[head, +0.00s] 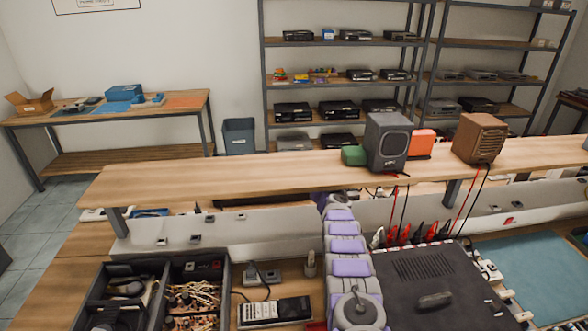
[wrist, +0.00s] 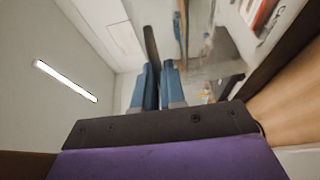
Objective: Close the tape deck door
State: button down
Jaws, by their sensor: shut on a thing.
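My gripper (wrist: 157,90) shows in the wrist view as two blue fingers. A narrow dark bar (wrist: 151,45) stands between them and reaches past their tips; they are shut on it. I cannot tell whether the bar is part of the tape deck door. In the head view my purple and grey arm runs up from the bottom middle toward the raised shelf, and my gripper cannot be made out there. A black hi-fi unit (head: 425,268) with top vent slots lies right of my arm. Its front and any door are not visible, so I cannot tell if it is the tape deck.
A raised wooden shelf (head: 230,178) crosses above the bench, with a dark speaker (head: 388,143) and a brown speaker (head: 480,138) on it. A black parts tray (head: 175,262) and a multimeter (head: 275,312) are left of my arm. Red and black leads hang behind the unit.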

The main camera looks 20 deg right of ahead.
jog(key=shift+w, duration=0.35)
jog(key=c, duration=1.4)
grip_release()
jog(key=shift+w, duration=0.1)
jog(key=shift+o, duration=0.9)
jog(key=shift+r, duration=0.1)
jog(key=shift+d, duration=0.1)
